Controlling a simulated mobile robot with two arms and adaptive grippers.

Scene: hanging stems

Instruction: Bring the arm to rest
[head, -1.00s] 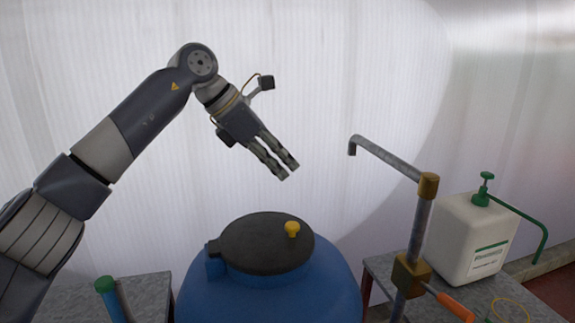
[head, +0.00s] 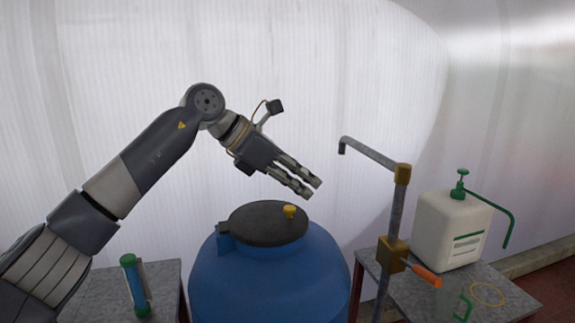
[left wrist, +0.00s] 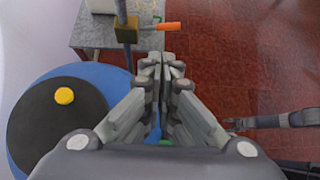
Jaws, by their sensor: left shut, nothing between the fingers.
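My left gripper (head: 306,189) is shut and empty, in the air above and to the right of the lid of a blue barrel. Its arm comes in from the left in the head view. In the left wrist view the closed fingers (left wrist: 161,58) point toward the table with the tap post. My right gripper does not show in the head view.
The blue barrel (head: 270,280) has a black lid (head: 255,224) with a yellow knob (head: 290,211). A pipe with a tap (head: 395,230) stands right of it, with an orange handle (head: 427,276). A white canister (head: 448,232) stands on the right table. A blue tube (head: 135,287) stands on the left table.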

